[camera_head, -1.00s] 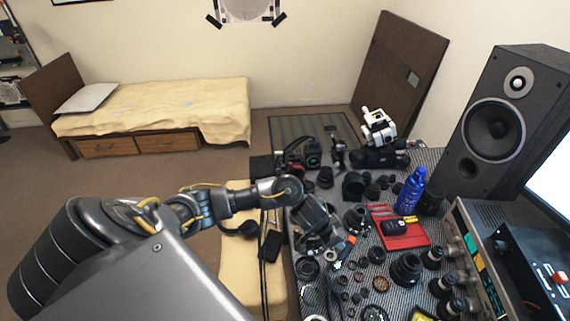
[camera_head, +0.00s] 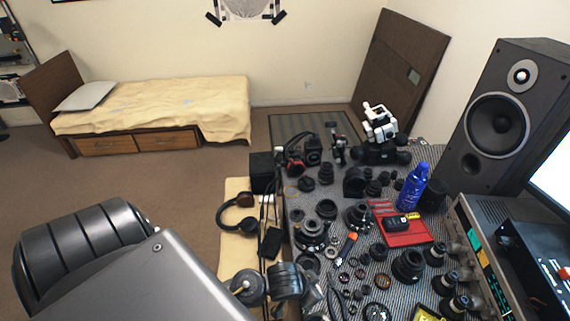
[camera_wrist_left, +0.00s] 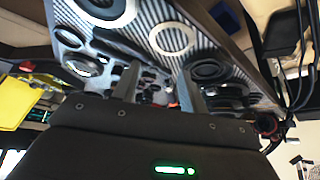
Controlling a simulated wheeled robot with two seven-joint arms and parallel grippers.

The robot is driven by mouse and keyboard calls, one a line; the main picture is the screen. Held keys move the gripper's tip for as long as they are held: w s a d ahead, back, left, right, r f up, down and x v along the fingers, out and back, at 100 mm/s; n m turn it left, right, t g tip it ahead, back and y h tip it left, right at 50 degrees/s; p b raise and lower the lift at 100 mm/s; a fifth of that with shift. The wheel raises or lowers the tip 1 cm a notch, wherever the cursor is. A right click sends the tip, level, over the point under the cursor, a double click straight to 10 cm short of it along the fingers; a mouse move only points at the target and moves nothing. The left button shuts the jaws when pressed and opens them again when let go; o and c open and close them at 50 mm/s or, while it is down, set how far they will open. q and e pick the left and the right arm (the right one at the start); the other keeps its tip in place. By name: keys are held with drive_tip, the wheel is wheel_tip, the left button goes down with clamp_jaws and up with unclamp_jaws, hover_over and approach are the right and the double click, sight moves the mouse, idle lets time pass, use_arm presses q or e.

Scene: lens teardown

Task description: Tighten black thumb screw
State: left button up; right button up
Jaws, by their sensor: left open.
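My left arm comes in at the lower left of the head view. Its wrist end lies low over the table's near left edge, and the fingers there are too small and crowded to make out. In the left wrist view my left gripper (camera_wrist_left: 161,72) is open, with two dark fingers apart and nothing seen held between them. Small dark parts show on the striped table beyond the fingers. Many black lens parts lie on the table, among them a black lens ring (camera_head: 358,214). I cannot pick out the black thumb screw in either view. My right gripper is not in view.
The striped table (camera_head: 296,202) is crowded with lens parts. A red mat (camera_head: 405,238), a blue bottle (camera_head: 411,188) and a speaker (camera_head: 497,125) stand toward the right. Headphones (camera_head: 238,213) lie left of the table, and dark cables run along its left edge.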

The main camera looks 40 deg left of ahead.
use_arm(q)
drive_tip(key=s+a+f+n+g+y+b, duration=0.1)
drive_tip(key=s+a+f, duration=0.2)
drive_tip(key=s+f, duration=0.3)
drive_tip(key=shift+s+a+f+g, duration=0.15)
drive_tip(key=shift+s+a+g, duration=0.2)
drive_tip(key=shift+s, duration=0.55)
drive_tip(key=shift+d, duration=0.1)
